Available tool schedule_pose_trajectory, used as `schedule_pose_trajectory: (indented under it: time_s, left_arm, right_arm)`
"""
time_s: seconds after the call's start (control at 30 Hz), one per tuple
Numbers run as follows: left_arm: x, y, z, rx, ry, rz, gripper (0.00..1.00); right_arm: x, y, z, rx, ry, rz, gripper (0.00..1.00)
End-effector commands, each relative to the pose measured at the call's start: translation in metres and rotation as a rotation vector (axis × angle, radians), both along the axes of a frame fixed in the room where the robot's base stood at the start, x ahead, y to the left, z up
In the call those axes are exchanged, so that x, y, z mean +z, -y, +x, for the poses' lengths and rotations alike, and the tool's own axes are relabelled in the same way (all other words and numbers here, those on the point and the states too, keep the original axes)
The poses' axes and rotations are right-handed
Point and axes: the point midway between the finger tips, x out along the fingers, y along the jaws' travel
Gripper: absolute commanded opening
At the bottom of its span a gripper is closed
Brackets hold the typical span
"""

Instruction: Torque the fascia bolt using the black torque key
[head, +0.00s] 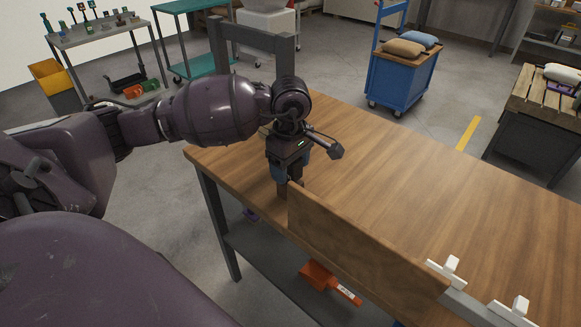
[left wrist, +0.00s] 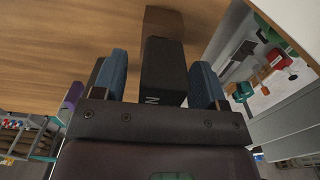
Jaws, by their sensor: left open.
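My left gripper (head: 291,172) hangs fingers-down over the near left corner of the wooden bench, at the left end of an upright wooden board (head: 350,240). It is open. In the left wrist view, a black block with a pale letter (left wrist: 163,72), probably the black torque key, lies between the two blue fingers (left wrist: 160,82). Narrow gaps show on both sides of it. Its far end meets a brown block (left wrist: 163,22); I cannot tell whether they are joined. I cannot make out the fascia bolt. My right gripper is out of view.
The bench top (head: 430,180) is clear to the right. White fittings (head: 445,270) stand along its near edge, right of the board. An orange tool (head: 328,283) is below the bench top. A grey frame (head: 255,45) rises behind the bench. A blue cart (head: 400,75) stands farther back.

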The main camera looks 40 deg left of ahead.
Motion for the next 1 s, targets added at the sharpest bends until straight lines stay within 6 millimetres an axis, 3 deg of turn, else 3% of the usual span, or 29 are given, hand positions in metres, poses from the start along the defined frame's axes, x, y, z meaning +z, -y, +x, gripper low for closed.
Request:
schedule_pose_trajectory:
  time_s: [0.13, 0.5, 0.77, 1.0]
  left_arm:
    - [0.000, 0.000, 0.000, 0.000, 0.000, 0.000, 0.63]
    - [0.001, 0.000, 0.000, 0.000, 0.000, 0.000, 0.07]
    - [0.003, 0.000, 0.000, 0.000, 0.001, 0.000, 0.07]
    - [0.032, 0.000, 0.001, -0.002, 0.006, 0.001, 0.07]
  right_arm:
    - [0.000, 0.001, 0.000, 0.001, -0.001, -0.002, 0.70]
    - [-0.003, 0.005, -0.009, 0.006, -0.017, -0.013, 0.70]
    - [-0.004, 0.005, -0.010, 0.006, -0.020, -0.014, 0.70]
    - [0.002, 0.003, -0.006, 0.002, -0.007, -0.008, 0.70]
